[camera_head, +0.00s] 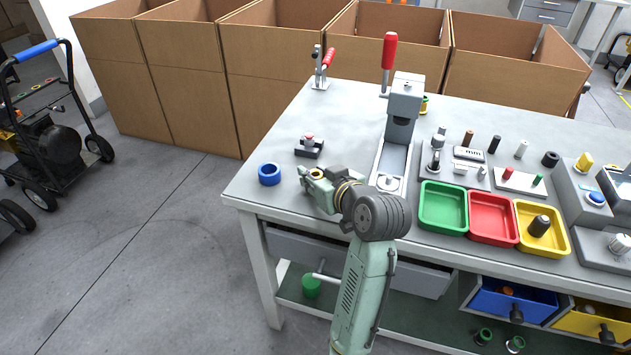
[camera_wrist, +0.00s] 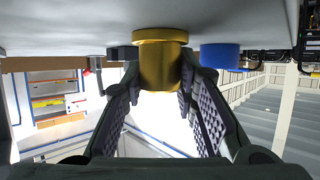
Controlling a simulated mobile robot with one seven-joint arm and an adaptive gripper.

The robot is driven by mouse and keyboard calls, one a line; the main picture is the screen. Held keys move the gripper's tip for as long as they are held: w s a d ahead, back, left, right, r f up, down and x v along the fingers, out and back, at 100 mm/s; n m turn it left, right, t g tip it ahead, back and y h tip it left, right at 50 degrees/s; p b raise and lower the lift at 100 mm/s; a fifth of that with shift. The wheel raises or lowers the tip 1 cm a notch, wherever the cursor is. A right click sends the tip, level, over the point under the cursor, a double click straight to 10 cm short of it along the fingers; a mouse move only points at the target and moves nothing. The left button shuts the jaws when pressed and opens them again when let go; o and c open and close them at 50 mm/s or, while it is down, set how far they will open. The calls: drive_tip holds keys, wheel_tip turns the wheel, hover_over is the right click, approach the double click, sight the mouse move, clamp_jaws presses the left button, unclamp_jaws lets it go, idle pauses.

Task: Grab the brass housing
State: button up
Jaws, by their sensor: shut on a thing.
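The brass housing (camera_wrist: 160,62) is a short gold cylinder with a wider flange. In the wrist view it sits between the two fingers of my gripper (camera_wrist: 160,85), which are closed on its sides. The flange lies close to the grey table surface; I cannot tell whether it touches. In the head view my gripper (camera_head: 313,177) is low over the front left part of the table, and only a small gold bit of the housing (camera_head: 317,174) shows between the fingers.
A blue ring (camera_head: 269,174) stands left of my gripper, and a small dark fixture with a red knob (camera_head: 309,147) is behind it. A grey press with a red handle (camera_head: 403,105) stands to the right. Green (camera_head: 443,207), red (camera_head: 492,219) and yellow (camera_head: 541,230) trays lie further right.

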clamp_jaws()
